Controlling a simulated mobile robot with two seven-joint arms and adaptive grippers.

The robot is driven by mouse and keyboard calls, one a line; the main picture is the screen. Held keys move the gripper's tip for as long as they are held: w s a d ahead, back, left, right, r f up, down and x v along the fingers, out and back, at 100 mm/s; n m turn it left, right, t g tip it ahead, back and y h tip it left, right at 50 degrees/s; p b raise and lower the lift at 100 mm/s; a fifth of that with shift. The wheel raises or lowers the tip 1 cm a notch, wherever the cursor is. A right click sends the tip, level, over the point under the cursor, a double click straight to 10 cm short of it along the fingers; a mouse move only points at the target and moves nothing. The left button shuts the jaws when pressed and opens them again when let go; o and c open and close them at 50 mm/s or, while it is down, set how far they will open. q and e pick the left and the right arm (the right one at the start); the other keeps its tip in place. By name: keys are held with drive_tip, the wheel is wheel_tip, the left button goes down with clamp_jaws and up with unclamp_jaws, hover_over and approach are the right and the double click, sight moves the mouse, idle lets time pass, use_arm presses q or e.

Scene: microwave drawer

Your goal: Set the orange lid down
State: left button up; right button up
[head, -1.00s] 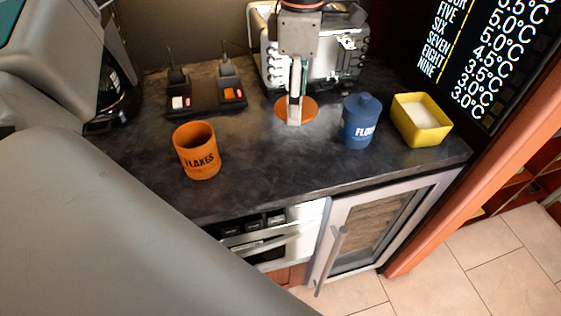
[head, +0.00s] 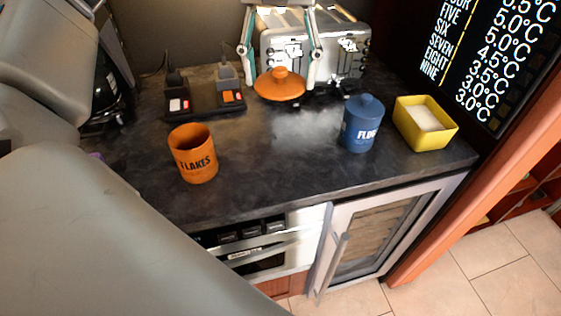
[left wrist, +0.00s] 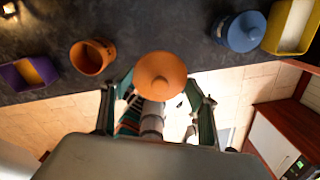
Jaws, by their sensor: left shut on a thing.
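The orange lid (head: 280,86), a round disc with a knob on top, is in front of the toaster in the head view. My left gripper (head: 281,76) reaches down over it from the top, its two fingers spread to the lid's width and shut on it. In the left wrist view the lid (left wrist: 160,75) sits between the fingertips, knob facing the camera. I cannot tell whether it touches the counter (head: 270,155). My right gripper is not in view.
The open orange FLAKES canister (head: 194,154) stands front left. A blue lidded canister (head: 362,125) and a yellow square container (head: 425,124) stand at right. The counter's middle is clear.

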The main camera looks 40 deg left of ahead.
use_arm(q)
drive_tip(key=b, duration=0.2)
hover_over(280, 165)
wheel_tip(280, 165, down, 15)
drive_tip(key=shift+r, duration=0.2)
wheel_tip(280, 165, down, 5)
drive_tip(key=shift+r, duration=0.1)
drive_tip(key=shift+f, duration=0.3)
drive_tip(key=o, duration=1.1)
